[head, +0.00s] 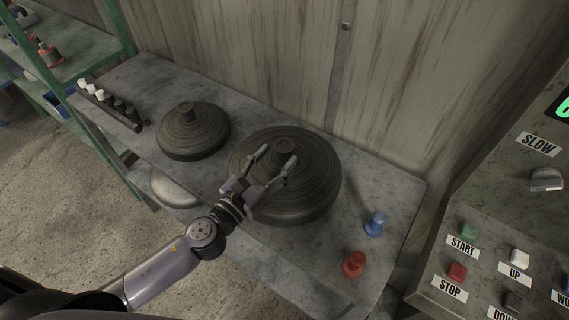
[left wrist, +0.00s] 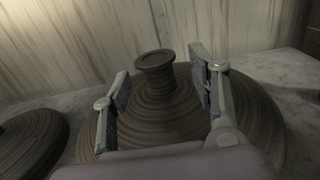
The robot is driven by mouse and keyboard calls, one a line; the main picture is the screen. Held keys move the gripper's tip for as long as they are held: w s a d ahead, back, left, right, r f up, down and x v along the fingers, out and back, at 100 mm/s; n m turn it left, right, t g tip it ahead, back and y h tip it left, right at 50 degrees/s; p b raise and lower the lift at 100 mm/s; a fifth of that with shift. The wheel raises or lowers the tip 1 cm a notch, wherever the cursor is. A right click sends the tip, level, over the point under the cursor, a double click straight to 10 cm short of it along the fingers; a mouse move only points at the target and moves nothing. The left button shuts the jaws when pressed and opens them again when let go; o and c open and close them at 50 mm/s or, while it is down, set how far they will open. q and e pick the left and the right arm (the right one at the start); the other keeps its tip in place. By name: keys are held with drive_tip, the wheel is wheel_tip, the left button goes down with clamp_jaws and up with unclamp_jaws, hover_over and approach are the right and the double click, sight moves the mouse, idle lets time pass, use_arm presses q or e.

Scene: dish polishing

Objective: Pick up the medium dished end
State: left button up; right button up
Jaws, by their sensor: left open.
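Two dark, ringed dished ends with knobs on top sit on the grey table. The larger dished end (head: 318,185) is right of the smaller one (head: 190,134). Another pale, rounded dish (head: 172,188) shows partly on the level below; which is the medium one I cannot tell for sure. My left gripper (head: 273,162) is open over the larger dished end, its fingers pointing at the knob. In the left wrist view the knob (left wrist: 154,66) stands between and just beyond the open fingers (left wrist: 163,88), with no grip on it. My right gripper is not in view.
Red (head: 354,263) and blue (head: 375,223) knobbed pieces stand at the table's right end. A rack of small white and black pieces (head: 112,103) is at the left end. A control panel (head: 480,262) stands at right. A wooden wall (head: 250,60) closes the back.

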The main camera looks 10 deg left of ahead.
sight(280, 152)
use_arm(q)
drive_tip(key=x, duration=0.2)
drive_tip(key=p+x, duration=0.1)
drive_tip(key=x, duration=0.1)
drive_tip(key=shift+w+a+r, duration=0.1)
drive_tip(key=shift+w, duration=0.5)
drive_tip(key=shift+s, duration=0.1)
drive_tip(key=shift+c, duration=0.4)
drive_tip(key=shift+c, duration=0.7)
clamp_jaws()
drive_tip(key=shift+r, duration=0.25)
